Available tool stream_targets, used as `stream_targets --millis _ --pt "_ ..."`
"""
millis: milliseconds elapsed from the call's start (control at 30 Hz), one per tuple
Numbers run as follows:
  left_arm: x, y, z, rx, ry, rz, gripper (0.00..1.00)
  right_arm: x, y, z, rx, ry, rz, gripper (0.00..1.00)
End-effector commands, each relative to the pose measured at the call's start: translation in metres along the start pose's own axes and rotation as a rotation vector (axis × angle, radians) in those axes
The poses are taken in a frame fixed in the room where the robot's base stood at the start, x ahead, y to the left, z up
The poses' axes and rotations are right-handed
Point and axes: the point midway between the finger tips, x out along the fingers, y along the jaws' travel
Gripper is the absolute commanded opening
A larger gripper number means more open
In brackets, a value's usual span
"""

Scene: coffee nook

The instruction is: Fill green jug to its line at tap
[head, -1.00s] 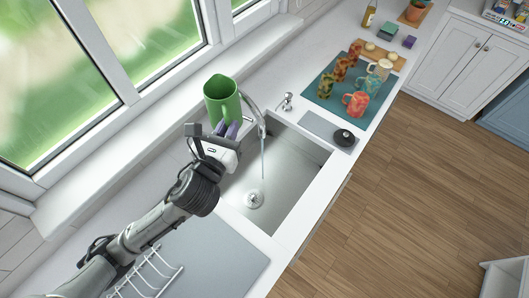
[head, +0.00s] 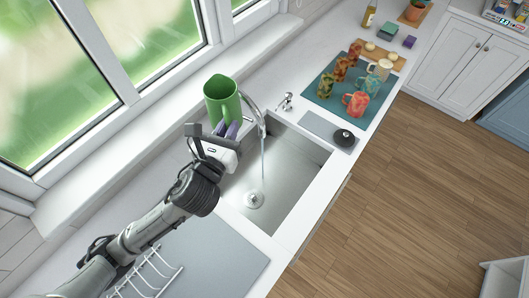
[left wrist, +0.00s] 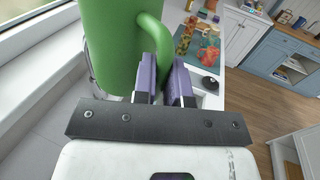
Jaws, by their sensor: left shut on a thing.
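The green jug (head: 221,100) is upright, held by my left gripper (head: 228,130) behind the near-left part of the sink. In the left wrist view, the purple fingers (left wrist: 164,80) are shut on the handle of the green jug (left wrist: 115,40). The tap (head: 258,117) is right beside the jug in the head view, and a thin stream of water (head: 262,160) runs from it into the sink (head: 290,165). The jug is to the left of the stream, not under it. Its inside, its line and any water in it cannot be made out. My right gripper is not in view.
A soap pump (head: 287,101) stands behind the sink. A grey mat (head: 326,129) with a black round thing (head: 343,138) lies right of it. Several mugs stand on a teal mat (head: 325,90) farther along the counter. A white wire rack (head: 150,275) is at the near left. The window is behind.

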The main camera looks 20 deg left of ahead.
Motion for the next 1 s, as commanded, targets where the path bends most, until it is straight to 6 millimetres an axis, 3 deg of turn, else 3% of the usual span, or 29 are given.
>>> stream_targets --millis 400,467,667,800,1000 --pt "-0.003 0.0 0.001 0.001 0.0 0.0 0.0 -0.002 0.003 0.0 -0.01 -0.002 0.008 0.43" --pt "-0.011 0.001 0.001 0.002 0.003 -0.001 0.0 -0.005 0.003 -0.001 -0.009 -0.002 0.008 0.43" --pt "-0.062 0.007 0.002 0.002 0.005 -0.003 0.0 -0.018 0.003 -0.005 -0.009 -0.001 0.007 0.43" --pt "-0.077 0.009 0.004 0.001 0.005 0.002 0.0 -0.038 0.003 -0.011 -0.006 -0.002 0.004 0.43" --pt "-0.087 0.01 0.001 0.001 0.0 0.0 0.0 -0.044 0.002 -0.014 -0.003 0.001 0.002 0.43"
